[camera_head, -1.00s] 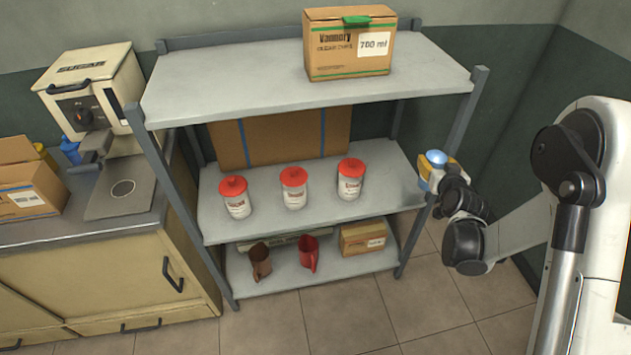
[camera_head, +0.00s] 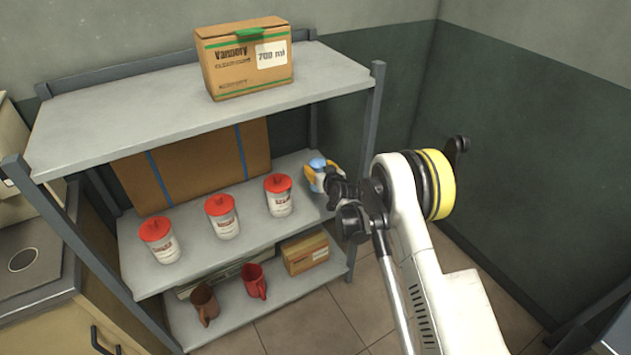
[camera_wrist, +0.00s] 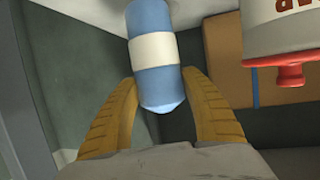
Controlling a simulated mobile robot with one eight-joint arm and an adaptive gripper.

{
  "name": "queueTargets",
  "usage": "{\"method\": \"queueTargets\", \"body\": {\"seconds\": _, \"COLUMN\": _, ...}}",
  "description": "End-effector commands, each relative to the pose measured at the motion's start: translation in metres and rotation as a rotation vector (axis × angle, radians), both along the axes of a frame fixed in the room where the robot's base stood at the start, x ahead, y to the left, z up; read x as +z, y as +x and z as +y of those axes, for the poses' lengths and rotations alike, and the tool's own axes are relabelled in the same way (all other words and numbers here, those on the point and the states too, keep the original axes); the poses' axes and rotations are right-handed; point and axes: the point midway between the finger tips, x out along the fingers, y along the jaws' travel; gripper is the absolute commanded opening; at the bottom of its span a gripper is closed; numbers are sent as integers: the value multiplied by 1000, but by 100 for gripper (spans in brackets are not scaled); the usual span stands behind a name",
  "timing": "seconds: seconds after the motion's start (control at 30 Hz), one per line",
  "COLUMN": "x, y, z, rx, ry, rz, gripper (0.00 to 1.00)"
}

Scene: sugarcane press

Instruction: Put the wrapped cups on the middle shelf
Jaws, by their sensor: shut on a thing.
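The wrapped cups (camera_head: 317,166) are a blue cylinder with a white band in the wrist view (camera_wrist: 153,50). My gripper (camera_head: 320,179) is shut on them, with a yellow finger on each side (camera_wrist: 160,80). They are at the right end of the middle shelf (camera_head: 180,278), right of the rightmost red-lidded canister (camera_head: 279,198). In the wrist view their far end meets the pale shelf surface at the top edge; I cannot tell whether they touch it. My arm comes in from the right and hides part of that shelf end.
Two more red-lidded canisters (camera_head: 222,217) (camera_head: 160,241) stand leftward. A large blue-strapped carton (camera_head: 195,163) fills the back. The top shelf (camera_head: 130,115) bears a cup box (camera_head: 244,60). The rack's right post (camera_head: 368,150) is close to my arm. Jugs (camera_head: 253,281) and a small box (camera_head: 305,252) sit below.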

Motion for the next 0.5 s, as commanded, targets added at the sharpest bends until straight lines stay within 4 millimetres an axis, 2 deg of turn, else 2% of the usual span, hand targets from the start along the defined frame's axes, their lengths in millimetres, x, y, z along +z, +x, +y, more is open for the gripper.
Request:
{"method": "queueTargets", "body": {"seconds": 0.17, "x": -9, "y": 8, "z": 4, "rx": 0, "ry": 0, "rz": 0, "gripper": 14}}
{"method": "queueTargets", "body": {"seconds": 0.4, "x": -44, "y": 8, "z": 4, "rx": 0, "ry": 0, "rz": 0, "gripper": 14}}
{"method": "queueTargets", "body": {"seconds": 0.5, "x": -46, "y": 8, "z": 4, "rx": 0, "ry": 0, "rz": 0, "gripper": 14}}
